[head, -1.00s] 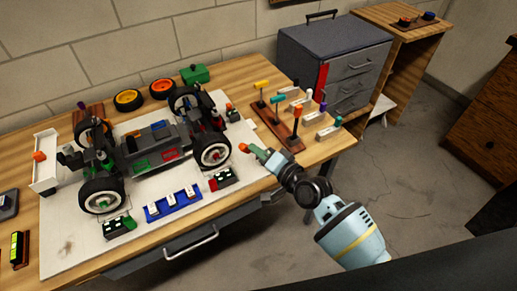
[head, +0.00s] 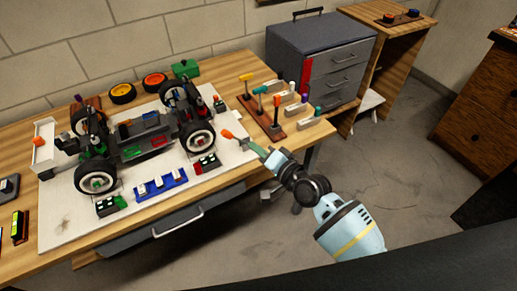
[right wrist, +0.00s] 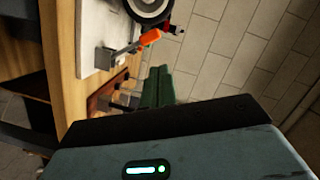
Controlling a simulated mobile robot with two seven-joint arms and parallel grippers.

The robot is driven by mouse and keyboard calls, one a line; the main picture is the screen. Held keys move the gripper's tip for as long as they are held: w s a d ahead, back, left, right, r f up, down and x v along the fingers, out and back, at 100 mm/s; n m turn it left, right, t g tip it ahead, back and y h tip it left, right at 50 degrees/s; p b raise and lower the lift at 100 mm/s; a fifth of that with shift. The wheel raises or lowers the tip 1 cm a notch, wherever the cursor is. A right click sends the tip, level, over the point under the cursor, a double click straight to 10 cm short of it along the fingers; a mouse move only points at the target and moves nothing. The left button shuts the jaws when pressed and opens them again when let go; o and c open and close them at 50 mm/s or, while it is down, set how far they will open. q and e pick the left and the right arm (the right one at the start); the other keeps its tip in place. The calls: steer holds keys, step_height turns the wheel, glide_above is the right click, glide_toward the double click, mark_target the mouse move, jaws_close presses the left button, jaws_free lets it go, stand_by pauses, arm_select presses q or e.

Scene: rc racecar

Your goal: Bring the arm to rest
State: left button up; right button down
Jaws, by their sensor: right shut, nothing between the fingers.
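My right arm (head: 350,232) comes in from the lower right in the head view. Its gripper (head: 257,150) is over the table's front right edge, shut and empty. Its green fingers (right wrist: 157,86) are together in the right wrist view. An orange-tipped handle (head: 228,134) is just beyond the fingertips at the white board's right side; it also shows in the right wrist view (right wrist: 149,37). I cannot tell from the head view how wide the gap to it is. My left gripper is not in view.
The RC car (head: 140,137) stands on the white board (head: 62,220) on the wooden table (head: 25,262). A brown rack (head: 277,134) with several coloured-handled tools is at the right end. A grey drawer cabinet (head: 335,65) stands behind it. The floor (head: 390,150) at right is clear.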

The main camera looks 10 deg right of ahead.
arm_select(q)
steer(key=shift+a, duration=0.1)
arm_select(e)
steer(key=shift+w, duration=0.1)
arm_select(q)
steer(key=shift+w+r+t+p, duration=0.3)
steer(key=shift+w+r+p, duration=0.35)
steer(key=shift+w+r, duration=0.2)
arm_select(e)
steer(key=s+d+f+n+g+h, duration=0.1)
steer(key=s+d+f, duration=0.3)
steer(key=s, duration=0.8)
steer(key=s+d+f+n+g+h, duration=0.2)
steer(key=s+f, duration=0.6)
steer(key=s, duration=0.4)
steer(key=s+d+f+n+g+h, duration=0.2)
steer(key=s+d+f+n+h, duration=0.2)
steer(key=s, duration=0.8)
step_height(320, 180, down, 2)
steer(key=shift+s+d+f+n, duration=0.15)
steer(key=shift+s+d+n, duration=0.3)
steer(key=shift+d, duration=0.55)
